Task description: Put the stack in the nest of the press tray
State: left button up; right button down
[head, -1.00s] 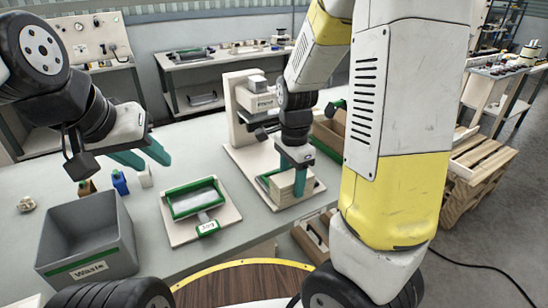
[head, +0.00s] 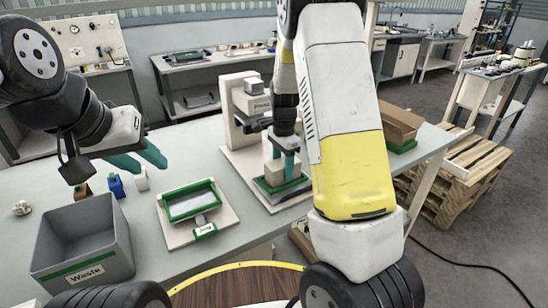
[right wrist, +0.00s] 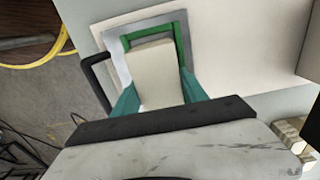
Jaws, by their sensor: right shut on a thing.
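The stack (head: 274,171) is a pale beige block of sheets at the press. My right gripper (head: 285,158) is shut on it, with one finger on each side in the right wrist view, where the stack (right wrist: 153,75) also shows. The press tray (head: 283,195) has a green-edged nest, and the stack is at or just above it; I cannot tell whether it touches the bottom. In the right wrist view, the green nest edge (right wrist: 179,40) runs around the stack. My left gripper (head: 143,160) is open and empty above the table's left part.
The press (head: 243,105) stands behind its tray. A jig (head: 193,203) with a green frame lies left of it. A grey waste bin (head: 84,245) and small bottles (head: 116,186) are further left. A brown box (head: 398,127) stands at the right.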

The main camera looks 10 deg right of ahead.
jog(key=shift+f, duration=0.15)
jog(key=c, duration=0.6)
grip_release()
